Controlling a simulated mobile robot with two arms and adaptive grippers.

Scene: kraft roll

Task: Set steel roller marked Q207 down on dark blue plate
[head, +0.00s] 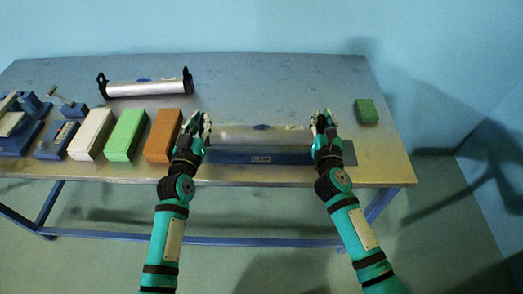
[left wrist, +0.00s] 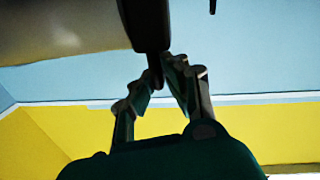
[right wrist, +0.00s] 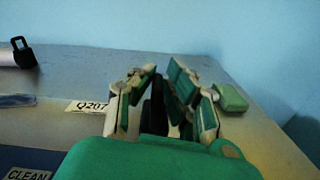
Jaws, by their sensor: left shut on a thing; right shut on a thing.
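The steel roller (head: 235,134) lies level between my two grippers in the head view, over the back part of the dark blue plate (head: 225,156). The plate's front strip shows a CLEAN label. The right wrist view shows a Q207 tag (right wrist: 87,106) at the roller's right end. My left gripper (head: 202,120) is shut on the roller's dark left end piece (left wrist: 148,25). My right gripper (head: 322,120) is shut on its dark right end piece (right wrist: 155,110), partly hidden by the fingers. I cannot tell whether the roller touches the plate.
A second roller (head: 147,88) with dark end pieces lies at the back left. White (head: 91,134), green (head: 126,135) and orange (head: 163,135) blocks stand left of my left gripper. Blue devices (head: 60,138) sit further left. A small green block (head: 366,111) sits at right.

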